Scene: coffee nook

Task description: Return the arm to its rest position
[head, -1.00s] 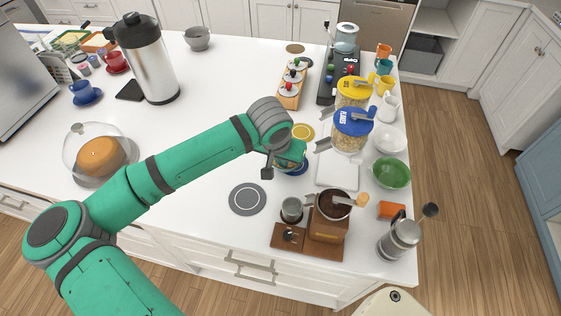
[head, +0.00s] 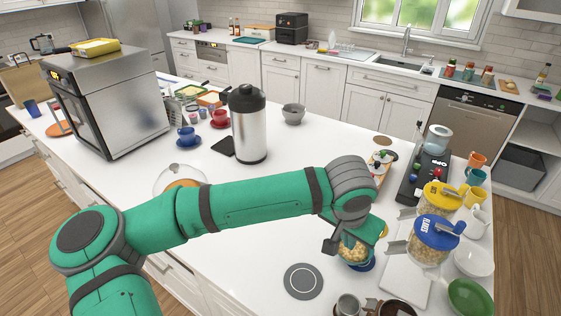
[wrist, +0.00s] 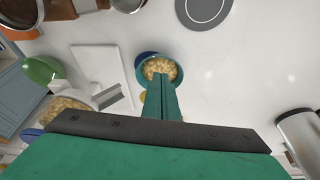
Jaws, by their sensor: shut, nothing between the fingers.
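My arm reaches across the white counter (head: 240,255) in the head view, bent down at the wrist. My gripper (wrist: 161,80) shows in the wrist view with its two green fingers together and nothing between them. A teal bowl of cereal pieces (wrist: 160,66) lies just beyond the fingertips in that view. I cannot tell the height between the fingers and the bowl. In the head view the cereal (head: 352,250) shows under my wrist, and the fingertips are not clear.
Jars with a blue lid (head: 437,231) and a yellow lid (head: 441,195) stand right of my wrist. A green bowl (head: 470,297) is at the right edge. A steel carafe (head: 249,130) stands behind my forearm. A cake dome (head: 178,180) is partly hidden by the arm.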

